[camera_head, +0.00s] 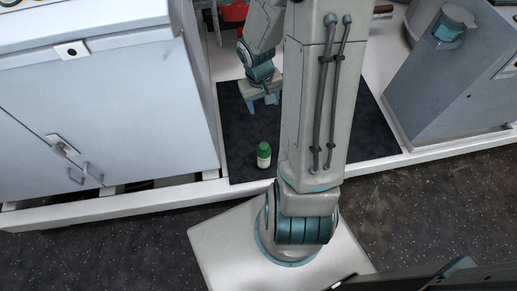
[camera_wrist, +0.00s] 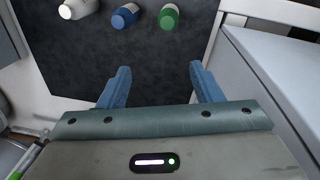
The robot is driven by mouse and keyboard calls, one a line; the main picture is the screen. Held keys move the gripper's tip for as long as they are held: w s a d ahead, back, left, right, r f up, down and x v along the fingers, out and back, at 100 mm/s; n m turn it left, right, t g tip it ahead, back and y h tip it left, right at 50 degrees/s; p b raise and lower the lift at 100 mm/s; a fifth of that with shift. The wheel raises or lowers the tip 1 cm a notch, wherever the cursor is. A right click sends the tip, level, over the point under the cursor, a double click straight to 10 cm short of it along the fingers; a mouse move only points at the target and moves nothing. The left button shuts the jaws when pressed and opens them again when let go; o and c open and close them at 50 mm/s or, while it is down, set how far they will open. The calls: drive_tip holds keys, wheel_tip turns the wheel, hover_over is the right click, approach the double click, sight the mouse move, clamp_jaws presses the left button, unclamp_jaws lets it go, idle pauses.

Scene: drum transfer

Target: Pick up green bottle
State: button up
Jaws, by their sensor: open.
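The green bottle (camera_head: 263,155) has a green cap and a pale label, and stands upright on a dark mat (camera_head: 240,135) in the head view. In the wrist view the green bottle (camera_wrist: 168,17) is at the top, beyond the fingertips and between their lines. My gripper (camera_wrist: 157,82) is open, with two blue fingers apart and nothing between them. In the head view my gripper (camera_head: 263,103) hangs over the mat, behind the bottle and apart from it. Its fingers are partly hard to make out there.
A blue-capped bottle (camera_wrist: 125,16) and a white bottle (camera_wrist: 78,8) stand left of the green one in the wrist view. A grey cabinet (camera_head: 100,110) is at the left, and a grey machine (camera_head: 450,85) at the right. The mat's front part is mostly clear.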

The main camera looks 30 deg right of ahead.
drive_tip(key=y+b, duration=0.1)
drive_tip(key=b, duration=0.8)
hover_over(264, 146)
wheel_tip(264, 146, down, 23)
drive_tip(key=shift+r, duration=0.2)
drive_tip(key=shift+f+b, duration=1.75)
drive_tip(key=shift+f, duration=1.45)
drive_tip(key=shift+r, duration=0.1)
clamp_jaws()
